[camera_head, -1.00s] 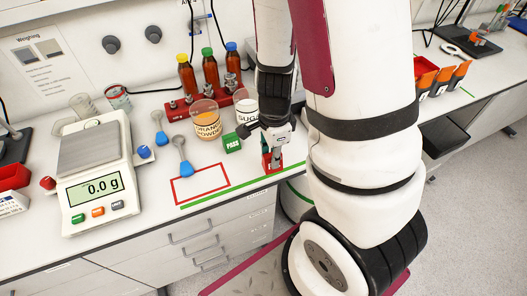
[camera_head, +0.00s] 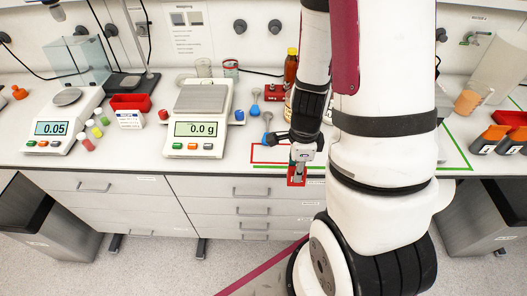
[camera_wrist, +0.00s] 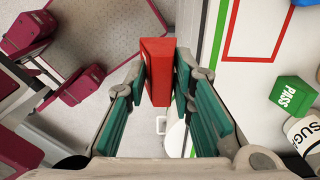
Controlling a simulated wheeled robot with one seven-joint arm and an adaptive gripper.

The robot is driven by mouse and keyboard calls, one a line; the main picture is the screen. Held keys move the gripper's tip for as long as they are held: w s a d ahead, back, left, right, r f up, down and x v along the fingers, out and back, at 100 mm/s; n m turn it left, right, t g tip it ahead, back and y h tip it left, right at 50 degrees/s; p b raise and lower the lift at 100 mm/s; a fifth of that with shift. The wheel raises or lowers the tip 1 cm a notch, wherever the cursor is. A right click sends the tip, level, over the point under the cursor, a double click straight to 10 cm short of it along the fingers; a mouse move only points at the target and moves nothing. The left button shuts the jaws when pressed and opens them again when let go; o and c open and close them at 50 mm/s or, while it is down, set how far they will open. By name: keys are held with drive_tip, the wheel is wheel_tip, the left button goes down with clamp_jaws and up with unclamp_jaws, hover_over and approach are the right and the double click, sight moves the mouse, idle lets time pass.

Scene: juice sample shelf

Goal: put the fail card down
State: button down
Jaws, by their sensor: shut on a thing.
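The fail card, a small red block (camera_wrist: 156,72), is between the two fingers of my gripper (camera_wrist: 159,85), which is shut on it. In the head view the red card (camera_head: 297,174) hangs from my gripper (camera_head: 300,156) at the front edge of the bench, seemingly in front of the drawers. A red outlined rectangle (camera_head: 258,154) is marked on the bench just left of my gripper, and it also shows in the wrist view (camera_wrist: 226,40). The green PASS card (camera_wrist: 292,95) lies on the bench in the wrist view. The fail card's lettering is not visible.
A balance reading 0.0 g (camera_head: 197,143) stands left of the red outline. A blue-handled scoop (camera_head: 255,110) lies behind the outline. A sugar cup (camera_wrist: 305,135) is near the PASS card. A green line (camera_wrist: 221,45) runs along the bench edge. My arm hides part of the bench.

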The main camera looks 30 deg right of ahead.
drive_tip(key=w+b, duration=0.2)
drive_tip(key=w+d+b, duration=0.1)
drive_tip(key=w+b, duration=0.2)
drive_tip(key=w+f+b, duration=0.1)
drive_tip(key=w+b, duration=0.1)
drive_tip(key=shift+w+d+b, duration=0.3)
drive_tip(key=shift+w+b, duration=0.05)
drive_tip(key=shift+b, duration=0.05)
drive_tip(key=w, duration=0.2)
drive_tip(key=w+d, duration=0.1)
drive_tip(key=w, duration=0.4)
drive_tip(key=shift+w+d+f+p, duration=0.1)
drive_tip(key=shift+d+f+p, duration=0.2)
drive_tip(key=shift+d, duration=0.1)
drive_tip(key=shift+f, duration=1.7)
drive_tip(key=shift+f, duration=0.1)
drive_tip(key=c, duration=1.4)
unclamp_jaws()
drive_tip(key=shift+o, duration=0.2)
